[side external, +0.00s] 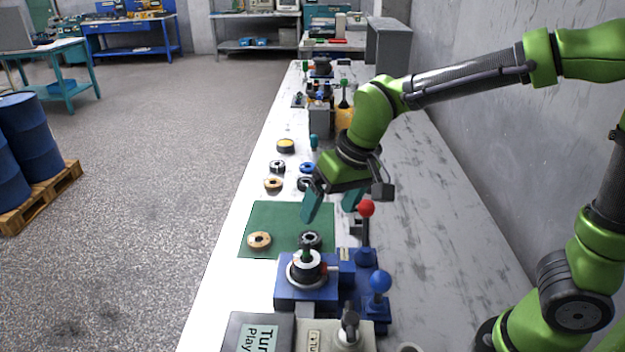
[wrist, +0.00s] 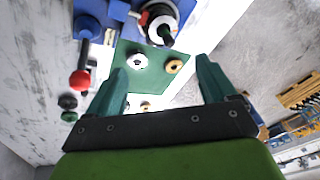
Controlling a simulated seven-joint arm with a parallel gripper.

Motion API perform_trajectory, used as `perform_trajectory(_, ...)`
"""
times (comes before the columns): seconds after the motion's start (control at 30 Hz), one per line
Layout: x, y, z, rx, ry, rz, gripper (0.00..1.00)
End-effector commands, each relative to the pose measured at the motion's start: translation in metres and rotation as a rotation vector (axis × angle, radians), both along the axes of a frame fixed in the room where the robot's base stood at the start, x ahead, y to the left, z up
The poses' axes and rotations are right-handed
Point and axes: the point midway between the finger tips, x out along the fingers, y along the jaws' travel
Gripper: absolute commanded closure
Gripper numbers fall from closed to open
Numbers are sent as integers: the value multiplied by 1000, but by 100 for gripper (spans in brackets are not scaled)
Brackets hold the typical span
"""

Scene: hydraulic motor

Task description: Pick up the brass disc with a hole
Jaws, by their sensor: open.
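A brass disc with a hole (side external: 259,240) lies flat on the left part of the green mat (side external: 284,213). It also shows in the wrist view (wrist: 174,66), between the two fingers in the picture. A dark and silver ring (side external: 311,238) lies to its right, near the blue fixture; it shows in the wrist view too (wrist: 137,61). My gripper (side external: 331,204) is open and empty, its teal fingers above the far right part of the mat. It is apart from the disc. In the wrist view, my gripper's fingers (wrist: 161,67) stand wide apart.
A similar brass-coloured ring (side external: 272,184) lies beyond the mat, near several other rings and a yellow-topped round part (side external: 285,146). A blue fixture (side external: 306,284) stands at the mat's near edge. A red-knobbed lever (side external: 366,209) and blue-knobbed lever (side external: 380,282) rise on the right.

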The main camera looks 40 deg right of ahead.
Motion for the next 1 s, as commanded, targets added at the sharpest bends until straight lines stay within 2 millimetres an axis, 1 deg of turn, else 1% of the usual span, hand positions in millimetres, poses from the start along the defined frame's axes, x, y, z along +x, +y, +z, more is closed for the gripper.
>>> perform_trajectory(0.03, 18, 13, -12, -37, 19, 10, 15)
perform_trajectory(0.2, 73, 43, -41, -152, 15, -3, 15)
perform_trajectory(0.3, 99, 55, -49, -203, -14, -29, 15)
perform_trajectory(0.37, 114, 58, -48, -221, -40, -54, 15)
perform_trajectory(0.4, 122, 56, -43, -223, -61, -77, 15)
perform_trajectory(0.47, 131, 56, -32, -215, -90, -108, 15)
perform_trajectory(0.57, 131, 54, -39, -211, -83, -135, 15)
perform_trajectory(0.67, 137, 51, -55, -212, -81, -136, 15)
perform_trajectory(0.9, 156, 46, -104, -211, -80, -136, 15)
perform_trajectory(1.0, 164, 43, -121, -209, -81, -136, 15)
